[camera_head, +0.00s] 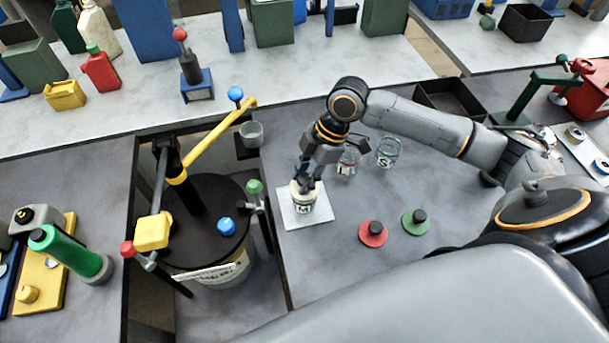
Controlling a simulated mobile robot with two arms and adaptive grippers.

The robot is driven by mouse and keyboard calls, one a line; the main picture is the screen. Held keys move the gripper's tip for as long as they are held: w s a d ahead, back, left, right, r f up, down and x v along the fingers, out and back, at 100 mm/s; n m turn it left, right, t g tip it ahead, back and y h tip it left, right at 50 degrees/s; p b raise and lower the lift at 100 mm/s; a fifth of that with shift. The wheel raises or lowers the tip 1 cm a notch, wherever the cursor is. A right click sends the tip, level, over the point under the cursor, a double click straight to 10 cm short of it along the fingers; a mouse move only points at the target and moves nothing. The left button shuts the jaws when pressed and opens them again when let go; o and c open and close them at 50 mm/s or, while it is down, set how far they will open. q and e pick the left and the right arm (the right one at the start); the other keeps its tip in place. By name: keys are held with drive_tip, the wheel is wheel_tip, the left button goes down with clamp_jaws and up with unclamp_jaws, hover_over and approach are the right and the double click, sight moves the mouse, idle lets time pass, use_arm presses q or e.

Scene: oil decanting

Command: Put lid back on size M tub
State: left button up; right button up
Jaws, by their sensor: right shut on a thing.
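The size M tub (305,208), a small pale pot marked "M", stands upright on a white square pad (291,219). My right gripper (306,186) points down directly over the tub. It is shut on what looks like the tub's pale lid; the fingers hide most of it. I cannot tell whether the lid is fully seated on the rim. My left gripper is not in view.
Clear tubs (386,152) and (348,160) stand behind my gripper. A red lid (373,234) and a green lid (415,222) with black knobs lie to the right. A black-topped drum (198,246) with a yellow-handled pump (215,143) stands left. Grey counter between is free.

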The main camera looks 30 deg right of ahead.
drive_tip(key=shift+r+p, duration=0.1)
drive_tip(key=shift+p, duration=0.75)
idle(0.6)
drive_tip(key=shift+f+p, duration=0.2)
drive_tip(key=shift+p, duration=0.15)
idle(0.8)
drive_tip(key=shift+p, duration=0.4)
idle(0.4)
drive_tip(key=o, duration=1.5)
drive_tip(key=shift+r+p, duration=3.55)
drive_tip(key=shift+p, duration=0.2)
